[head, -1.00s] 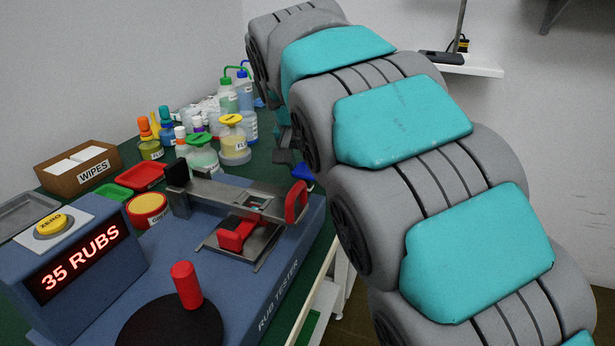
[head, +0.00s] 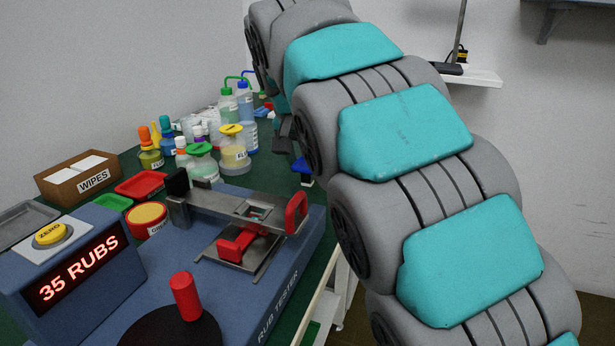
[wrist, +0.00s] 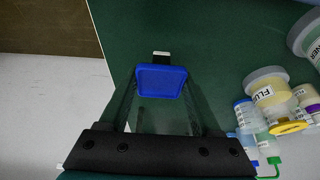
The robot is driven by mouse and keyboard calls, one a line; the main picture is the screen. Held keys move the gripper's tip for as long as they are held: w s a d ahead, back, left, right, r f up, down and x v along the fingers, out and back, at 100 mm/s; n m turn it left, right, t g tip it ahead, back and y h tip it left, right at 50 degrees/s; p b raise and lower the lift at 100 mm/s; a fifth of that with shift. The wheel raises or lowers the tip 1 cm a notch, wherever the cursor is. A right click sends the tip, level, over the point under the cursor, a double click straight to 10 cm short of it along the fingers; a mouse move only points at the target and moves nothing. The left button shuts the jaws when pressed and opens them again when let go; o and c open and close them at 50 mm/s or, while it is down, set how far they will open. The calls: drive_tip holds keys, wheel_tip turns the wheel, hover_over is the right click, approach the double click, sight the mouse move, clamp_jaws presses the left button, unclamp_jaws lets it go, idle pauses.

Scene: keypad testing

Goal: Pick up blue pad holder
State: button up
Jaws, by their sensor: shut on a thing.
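The blue pad holder (wrist: 161,82) is in the wrist view, between the two fingertips of my gripper (wrist: 161,92), which is shut on it. A small white-and-black piece (wrist: 161,55) shows just past its far edge. In the head view the blue pad holder (head: 303,165) hangs below my gripper (head: 286,132), near the green table's right edge, behind the rub tester. It looks raised off the tabletop, but the exact gap is hard to tell. My arm covers part of the area to its right.
The blue rub tester (head: 285,275) with a metal slide and red handles stands in front. Several bottles (head: 235,152) stand left of my gripper. A wipes box (head: 80,178) and trays lie farther left. Green tabletop (wrist: 220,40) is bare beyond the holder.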

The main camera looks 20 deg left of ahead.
sight(307, 166)
drive_tip(key=shift+r, duration=3.2)
